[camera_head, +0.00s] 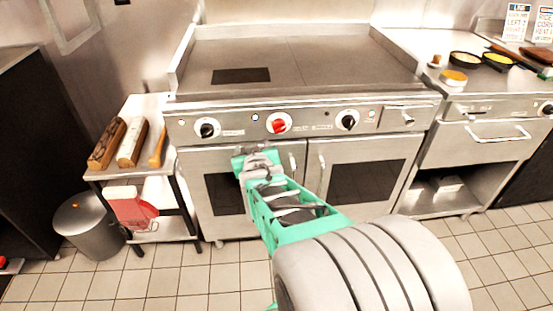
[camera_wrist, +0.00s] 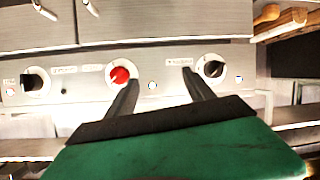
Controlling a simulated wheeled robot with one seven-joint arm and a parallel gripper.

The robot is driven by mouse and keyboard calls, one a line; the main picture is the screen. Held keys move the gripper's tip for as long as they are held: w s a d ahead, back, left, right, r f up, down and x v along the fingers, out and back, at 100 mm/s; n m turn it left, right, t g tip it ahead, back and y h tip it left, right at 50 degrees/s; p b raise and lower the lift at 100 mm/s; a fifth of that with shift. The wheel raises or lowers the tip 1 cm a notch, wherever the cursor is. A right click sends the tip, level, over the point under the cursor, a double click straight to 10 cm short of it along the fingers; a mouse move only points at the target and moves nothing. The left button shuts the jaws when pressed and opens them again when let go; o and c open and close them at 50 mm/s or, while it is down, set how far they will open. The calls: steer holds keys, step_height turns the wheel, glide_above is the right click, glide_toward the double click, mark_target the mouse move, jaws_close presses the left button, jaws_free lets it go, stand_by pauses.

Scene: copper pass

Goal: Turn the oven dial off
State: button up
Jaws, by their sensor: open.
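The oven front has a steel control panel (camera_head: 320,121) with three dials. A red dial (camera_head: 278,124) is in the middle, with a black dial (camera_head: 207,129) to its left and another black dial (camera_head: 347,119) to its right. The wrist view looks turned around, with the red dial (camera_wrist: 120,75) at the left fingertip and a black dial (camera_wrist: 213,68) just beyond the right fingertip. My gripper (camera_wrist: 160,80) is open, with nothing between its fingers. In the head view, my gripper (camera_head: 257,160) is in front of and below the panel. I cannot tell whether a finger touches the red dial.
Oven doors with dark windows (camera_head: 364,182) sit below the panel. A second counter (camera_head: 482,128) with bowls stands right. The tiled floor in front is clear.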

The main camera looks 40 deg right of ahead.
mark_target(279, 130)
steer(key=s+d+f+t+h+b, duration=0.2)
steer(key=d+f+h+b, duration=0.15)
steer(key=d, duration=0.45)
steer(key=shift+m+h, duration=0.4)
steer(key=shift+h, duration=0.05)
steer(key=x, duration=0.2)
steer(key=r+x, duration=0.1)
steer(key=x, duration=0.2)
steer(key=b+x, duration=0.1)
steer(key=x, duration=0.1)
steer(key=shift+w+d+r, duration=0.1)
steer(key=shift+d+r, duration=0.15)
steer(key=shift+r, duration=0.15)
steer(key=shift+c, duration=0.4)
steer(key=c, duration=1.3)
